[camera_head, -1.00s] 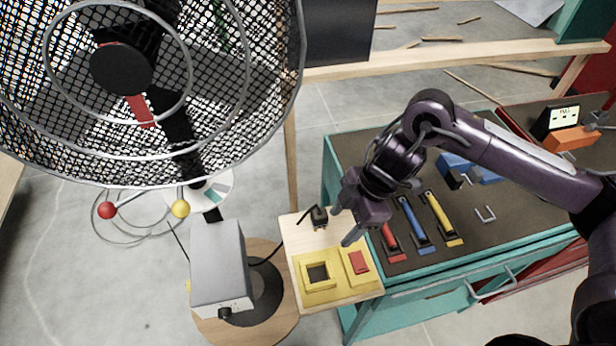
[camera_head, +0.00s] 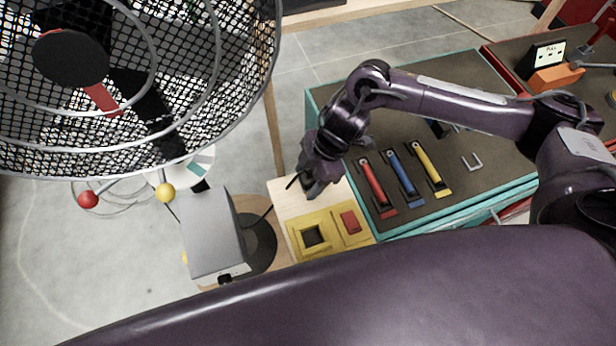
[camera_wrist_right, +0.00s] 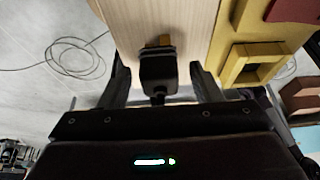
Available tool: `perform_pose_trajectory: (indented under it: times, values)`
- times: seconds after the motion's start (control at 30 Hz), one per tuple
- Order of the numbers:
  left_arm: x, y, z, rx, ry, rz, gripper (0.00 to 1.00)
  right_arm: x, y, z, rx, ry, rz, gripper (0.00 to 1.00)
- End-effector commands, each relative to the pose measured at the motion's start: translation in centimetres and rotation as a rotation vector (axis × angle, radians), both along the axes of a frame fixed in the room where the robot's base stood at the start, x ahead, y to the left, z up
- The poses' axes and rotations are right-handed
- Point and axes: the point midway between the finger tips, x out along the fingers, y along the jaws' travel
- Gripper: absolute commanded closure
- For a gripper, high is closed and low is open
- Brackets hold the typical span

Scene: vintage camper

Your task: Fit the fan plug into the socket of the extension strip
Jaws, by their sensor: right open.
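The black fan plug (camera_wrist_right: 158,72) lies on the pale wooden board, its brassy prongs pointing away from my right gripper in the right wrist view. My right gripper (camera_wrist_right: 160,82) is open, with one finger on each side of the plug and gaps visible. In the head view my right gripper (camera_head: 308,186) is over the board and mostly hides the plug. The yellow socket (camera_head: 313,236) with a square dark hole sits on the board, nearer the bottom of the picture; it also shows in the right wrist view (camera_wrist_right: 250,65). My left gripper is out of view.
A red switch (camera_head: 350,222) on a yellow base sits beside the socket. The caged fan (camera_head: 215,110) stands at upper left, with a grey box (camera_head: 211,235) below. Red (camera_head: 374,190), blue (camera_head: 403,178) and yellow (camera_head: 430,170) handled tools lie on the workbench at right.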

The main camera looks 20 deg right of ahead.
Motion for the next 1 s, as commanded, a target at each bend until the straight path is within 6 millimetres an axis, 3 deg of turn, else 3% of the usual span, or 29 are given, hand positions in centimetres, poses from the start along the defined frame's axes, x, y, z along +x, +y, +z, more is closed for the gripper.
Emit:
perform_pose_trajectory:
  times: [0.23,0.6,1.0]
  values:
    - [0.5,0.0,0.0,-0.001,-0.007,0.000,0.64,0.0,0.1,-0.2,0.000,-0.002,0.000,0.42]
    - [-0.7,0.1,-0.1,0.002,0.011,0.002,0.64,0.0,0.0,-0.2,0.000,-0.002,-0.001,0.90]
    - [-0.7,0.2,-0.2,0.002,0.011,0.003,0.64,0.1,0.1,0.6,0.002,-0.004,0.000,0.91]
